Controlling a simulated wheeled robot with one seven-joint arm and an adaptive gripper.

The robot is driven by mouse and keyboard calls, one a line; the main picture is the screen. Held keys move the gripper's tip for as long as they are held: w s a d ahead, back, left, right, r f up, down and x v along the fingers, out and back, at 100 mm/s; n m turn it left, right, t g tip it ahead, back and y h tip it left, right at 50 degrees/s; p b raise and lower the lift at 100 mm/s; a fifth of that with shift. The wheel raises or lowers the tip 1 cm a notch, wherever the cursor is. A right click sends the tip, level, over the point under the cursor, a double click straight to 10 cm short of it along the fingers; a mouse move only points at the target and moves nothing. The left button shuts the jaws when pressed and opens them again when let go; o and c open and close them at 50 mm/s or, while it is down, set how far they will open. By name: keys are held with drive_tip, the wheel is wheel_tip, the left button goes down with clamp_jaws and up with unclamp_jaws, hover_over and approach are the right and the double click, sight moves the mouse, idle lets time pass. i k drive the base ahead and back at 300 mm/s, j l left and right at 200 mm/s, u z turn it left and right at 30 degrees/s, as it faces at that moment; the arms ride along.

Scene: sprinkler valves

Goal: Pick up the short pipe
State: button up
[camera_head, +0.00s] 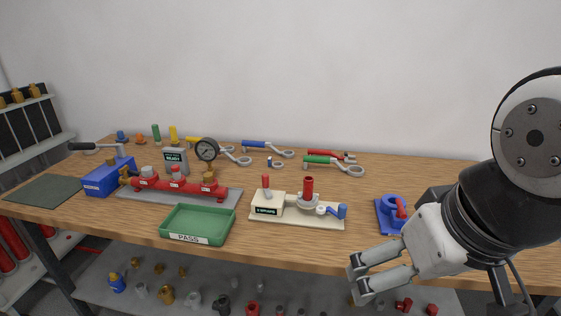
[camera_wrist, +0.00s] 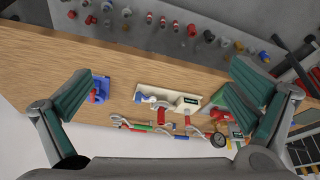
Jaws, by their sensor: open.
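My gripper (camera_head: 358,278) is open and empty, in front of the table's front edge at the right. Its two spread fingers also show in the wrist view (camera_wrist: 165,98). No pipe is clearly marked as the short one. A short red upright tube (camera_head: 308,188) stands on the cream fixture (camera_head: 325,222), left of and beyond my gripper. A green cylinder (camera_head: 156,132) and a yellow cylinder (camera_head: 173,134) stand upright at the back left of the table. In the wrist view the cream fixture (camera_wrist: 150,88) lies between the fingers, well away from them.
A blue fixture with a red handle (camera_head: 390,213) stands near my gripper. A green tray marked PASS (camera_head: 198,240), a red manifold with a gauge (camera_head: 180,184) and wrenches (camera_head: 335,166) occupy the wooden table (camera_head: 440,172). Several fittings lie on the grey shelf below (camera_head: 100,285).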

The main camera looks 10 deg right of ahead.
sight(307, 187)
drive_tip(key=i+l+u, duration=0.2)
drive_tip(key=i+l, duration=0.15)
drive_tip(key=i+l+u, duration=0.2)
drive_tip(key=l, duration=0.25)
drive_tip(key=i+l+u, duration=0.2)
drive_tip(key=i+l, duration=0.15)
drive_tip(key=l, duration=0.15)
